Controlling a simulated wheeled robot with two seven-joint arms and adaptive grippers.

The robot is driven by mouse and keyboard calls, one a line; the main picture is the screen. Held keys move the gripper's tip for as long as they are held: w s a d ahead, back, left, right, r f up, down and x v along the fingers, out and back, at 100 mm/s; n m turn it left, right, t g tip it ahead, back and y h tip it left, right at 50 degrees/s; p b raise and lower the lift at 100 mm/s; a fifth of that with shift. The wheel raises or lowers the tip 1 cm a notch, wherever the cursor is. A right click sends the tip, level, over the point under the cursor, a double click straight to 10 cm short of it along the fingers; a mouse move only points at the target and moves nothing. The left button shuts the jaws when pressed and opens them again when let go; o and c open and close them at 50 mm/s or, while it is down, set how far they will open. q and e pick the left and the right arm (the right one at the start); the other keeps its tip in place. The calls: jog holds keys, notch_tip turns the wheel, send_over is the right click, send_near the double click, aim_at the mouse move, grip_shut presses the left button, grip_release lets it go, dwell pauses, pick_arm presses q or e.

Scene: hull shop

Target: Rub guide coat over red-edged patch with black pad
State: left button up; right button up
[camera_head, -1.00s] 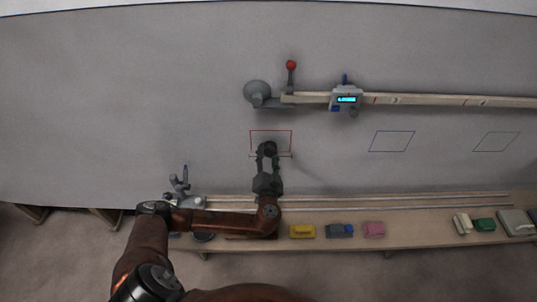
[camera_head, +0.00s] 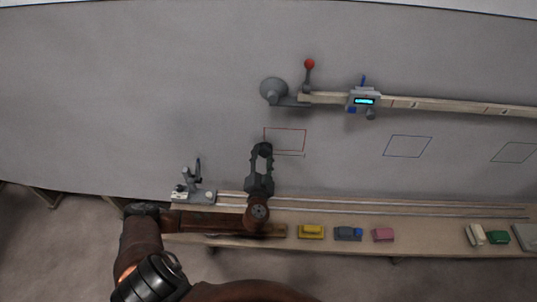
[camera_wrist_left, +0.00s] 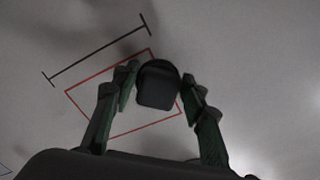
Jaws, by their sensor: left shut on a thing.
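The red-edged patch (camera_head: 288,139) is a thin red outline on the grey hull panel; it also shows in the left wrist view (camera_wrist_left: 103,119). My left gripper (camera_head: 262,153) is at the patch's lower left corner. In the left wrist view the fingers (camera_wrist_left: 160,88) are shut on the black pad (camera_wrist_left: 157,86), a dark rounded block. The pad overlaps the patch's outline there; I cannot tell whether it touches the panel. No guide coat stands out clearly from the grey inside the outline. My right gripper is not in view.
A wooden shelf (camera_head: 405,234) below holds a yellow block (camera_head: 311,232), a grey-blue one (camera_head: 347,234) and a pink one (camera_head: 383,235). A beam with a digital gauge (camera_head: 364,100) is fixed above the patch. A blue-edged patch (camera_head: 407,147) lies to the right.

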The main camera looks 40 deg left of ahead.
pick_arm(q)
jog(key=shift+w+a, duration=0.2)
jog(key=shift+w, duration=0.25)
dwell(0.4)
jog(key=shift+w+a+b, duration=0.2)
jog(key=shift+w+b, duration=0.1)
dwell(0.3)
